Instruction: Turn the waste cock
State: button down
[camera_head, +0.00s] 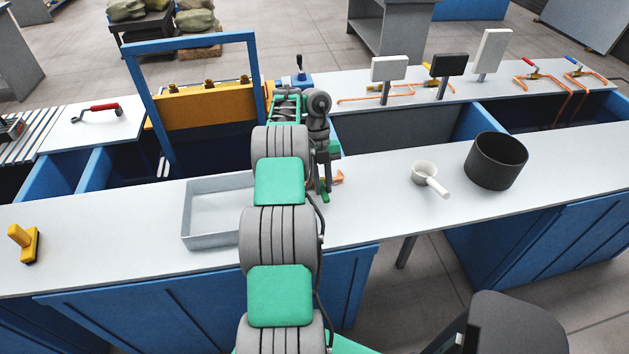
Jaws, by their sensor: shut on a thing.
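The waste cock's small green handle (325,197) shows on the front worktop, just right of the grey tray, with a short copper pipe end (339,178) beside it. My gripper (322,188) points down at this spot with its jaws shut on the cock. My arm and wrist cover most of the cock, so its body and how far the handle is turned cannot be seen.
The grey tray (188,220) sits left of my arm. A white ladle-like cup (424,172) and a black pot (496,160) stand to the right. A blue frame (188,42) rises behind, left of my wrist. Red-handled (530,61) and blue-handled (570,61) cocks are far right.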

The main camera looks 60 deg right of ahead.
jog(key=shift+w+r+m, duration=0.1)
jog(key=shift+w+m, duration=0.1)
jog(key=shift+m, duration=0.2)
jog(key=shift+a, duration=0.1)
jog(key=c, duration=1.3)
grip_release()
